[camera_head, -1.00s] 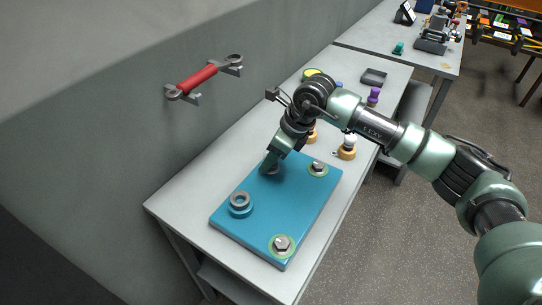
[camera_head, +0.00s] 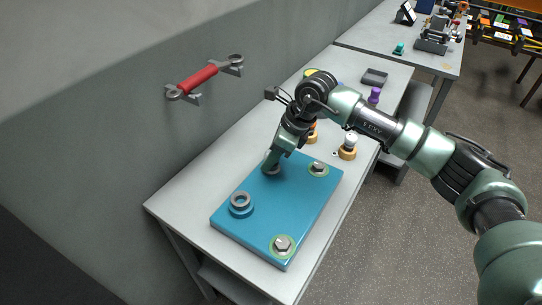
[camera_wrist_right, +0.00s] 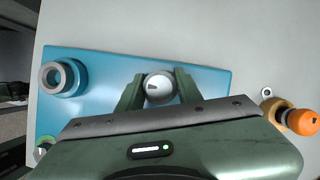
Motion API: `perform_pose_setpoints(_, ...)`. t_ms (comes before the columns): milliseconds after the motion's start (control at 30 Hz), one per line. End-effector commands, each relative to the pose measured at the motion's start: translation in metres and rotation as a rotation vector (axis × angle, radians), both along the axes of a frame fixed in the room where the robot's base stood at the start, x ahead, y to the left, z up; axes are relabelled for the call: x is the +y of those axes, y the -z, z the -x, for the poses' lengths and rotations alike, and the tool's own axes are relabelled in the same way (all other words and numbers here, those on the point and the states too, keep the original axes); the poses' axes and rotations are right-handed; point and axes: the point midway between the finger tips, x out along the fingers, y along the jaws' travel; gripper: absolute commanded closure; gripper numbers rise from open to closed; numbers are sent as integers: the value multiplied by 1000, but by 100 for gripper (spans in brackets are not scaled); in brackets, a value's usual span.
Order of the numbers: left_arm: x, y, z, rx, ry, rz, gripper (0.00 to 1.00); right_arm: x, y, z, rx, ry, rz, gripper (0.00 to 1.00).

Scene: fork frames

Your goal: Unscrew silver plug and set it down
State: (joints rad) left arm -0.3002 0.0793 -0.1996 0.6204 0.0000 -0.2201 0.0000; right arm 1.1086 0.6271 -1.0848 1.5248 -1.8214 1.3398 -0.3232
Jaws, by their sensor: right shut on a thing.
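The silver plug (camera_wrist_right: 160,86) shows in the right wrist view as a round grey top with a pale mark. It sits at the blue plate (camera_head: 262,222). My right gripper (camera_head: 271,167) reaches down to the far left part of the plate. In the right wrist view, its two green fingers (camera_wrist_right: 159,90) are on either side of the plug, shut on it. In the head view the fingers hide most of the plug. My left gripper is not in view.
Brass-based pieces (camera_head: 347,150) stand right of the plate. A red-handled wrench (camera_head: 198,79) hangs on the wall. Bare table (camera_head: 180,205) shows left of the plate.

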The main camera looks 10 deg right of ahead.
Motion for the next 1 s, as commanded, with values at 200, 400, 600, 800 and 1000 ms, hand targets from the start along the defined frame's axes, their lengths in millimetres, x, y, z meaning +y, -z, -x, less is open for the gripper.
perform_pose_setpoints(200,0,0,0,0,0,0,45,-1,0,-1,4,-280,3,88)
perform_pose_setpoints(400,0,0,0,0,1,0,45,-1,0,-1,4,-550,2,88)
perform_pose_setpoints(600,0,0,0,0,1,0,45,-2,0,0,3,-723,4,88)
perform_pose_setpoints(800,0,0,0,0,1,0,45,-3,0,0,2,-738,5,88)
perform_pose_setpoints(1000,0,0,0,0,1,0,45,-3,0,0,2,-735,5,53)
